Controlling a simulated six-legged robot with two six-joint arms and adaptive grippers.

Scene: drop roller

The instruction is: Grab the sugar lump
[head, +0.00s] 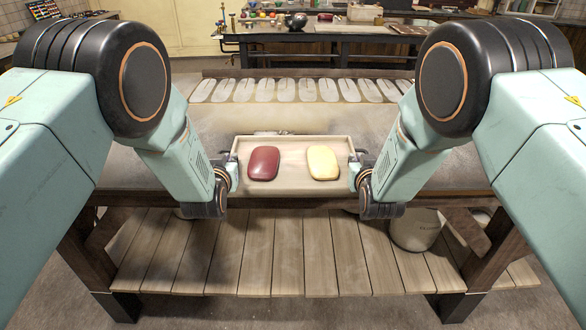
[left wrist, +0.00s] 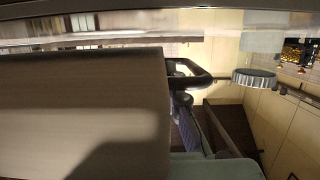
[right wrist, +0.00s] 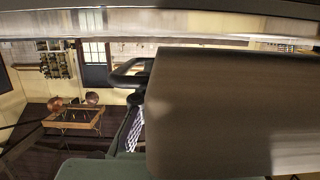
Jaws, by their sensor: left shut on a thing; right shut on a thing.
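A shallow pale tray (head: 292,190) is level at the table's front edge, between my two grippers. A dark red rounded block (head: 263,163) lies in its left half and a pale yellow rounded block (head: 323,163) in its right half, apart from each other. I cannot make out anything that is clearly a sugar lump. My left gripper (head: 234,176) is shut on the tray's left end, my right gripper (head: 355,174) on its right end. The tray fills much of the left wrist view (left wrist: 85,105) and right wrist view (right wrist: 235,105). Whether it touches the table is unclear.
The worn table (head: 330,118) has a row of pale oval shapes (head: 291,91) along its back. Its middle behind the tray is clear. A slatted lower shelf (head: 260,255) carries a pale bucket (head: 415,232) at the right. Another cluttered bench (head: 310,40) stands farther back.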

